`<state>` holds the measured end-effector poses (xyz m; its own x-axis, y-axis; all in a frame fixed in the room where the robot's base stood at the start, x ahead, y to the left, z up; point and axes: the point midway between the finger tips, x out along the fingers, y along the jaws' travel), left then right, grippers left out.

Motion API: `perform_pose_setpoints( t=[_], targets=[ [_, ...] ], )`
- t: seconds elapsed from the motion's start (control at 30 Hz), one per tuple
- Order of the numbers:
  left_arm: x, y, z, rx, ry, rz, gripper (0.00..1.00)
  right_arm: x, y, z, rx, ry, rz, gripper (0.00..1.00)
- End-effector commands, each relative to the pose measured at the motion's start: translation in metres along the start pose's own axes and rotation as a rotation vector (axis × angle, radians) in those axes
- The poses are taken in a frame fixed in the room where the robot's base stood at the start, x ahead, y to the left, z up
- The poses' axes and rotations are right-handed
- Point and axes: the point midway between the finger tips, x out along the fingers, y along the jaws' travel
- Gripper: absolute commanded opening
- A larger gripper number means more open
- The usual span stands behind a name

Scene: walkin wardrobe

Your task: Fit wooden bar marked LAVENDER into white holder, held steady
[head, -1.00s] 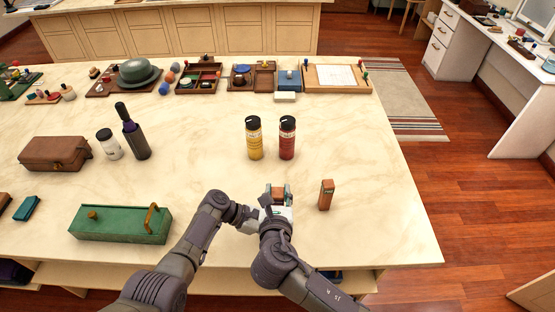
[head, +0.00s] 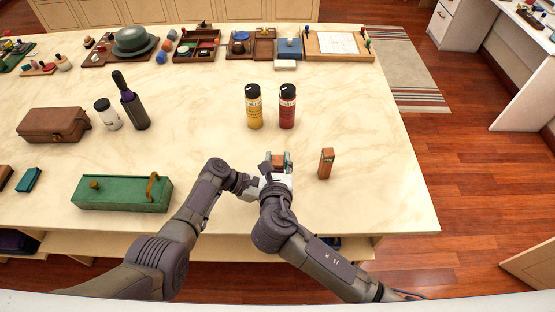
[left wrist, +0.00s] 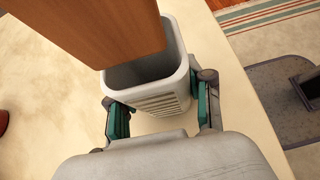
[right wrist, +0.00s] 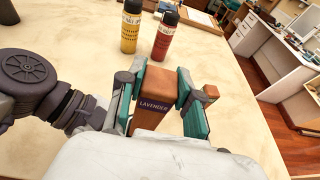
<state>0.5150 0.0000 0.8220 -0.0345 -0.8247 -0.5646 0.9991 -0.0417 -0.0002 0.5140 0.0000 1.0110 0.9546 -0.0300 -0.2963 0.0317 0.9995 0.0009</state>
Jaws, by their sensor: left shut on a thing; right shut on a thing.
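The wooden bar marked LAVENDER (right wrist: 155,105) is upright between the fingers of my right gripper (right wrist: 161,80), which is shut on it. In the head view the bar's top (head: 278,161) shows between the fingers. The white holder (left wrist: 165,98) is between the fingers of my left gripper (left wrist: 160,108), which is shut on it. In the left wrist view the bar (left wrist: 110,25) hangs over the holder's open top and hides part of its rim. I cannot tell whether its lower end is inside. In the head view the arms mostly hide the holder.
Another wooden bar (head: 326,164) stands upright right of my grippers. A yellow bottle (head: 254,108) and a red bottle (head: 287,108) stand behind them. A green box (head: 122,193) lies at the left front. The table is clear toward its right edge.

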Motion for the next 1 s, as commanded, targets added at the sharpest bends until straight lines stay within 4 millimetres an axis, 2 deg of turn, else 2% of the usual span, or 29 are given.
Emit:
perform_pose_setpoints(
  t=[0.4, 1.0],
  targets=[
    [0.0, 0.0, 0.0, 0.0, 0.0, 0.0, 0.15, 0.0, 0.0, -0.001, 0.0, 0.0, 0.0, 0.0],
    [0.0, 0.0, 0.0, 0.0, 0.0, 0.0, 0.15, 0.005, 0.0, -0.015, -0.001, 0.0, 0.0, 0.0]
  ],
)
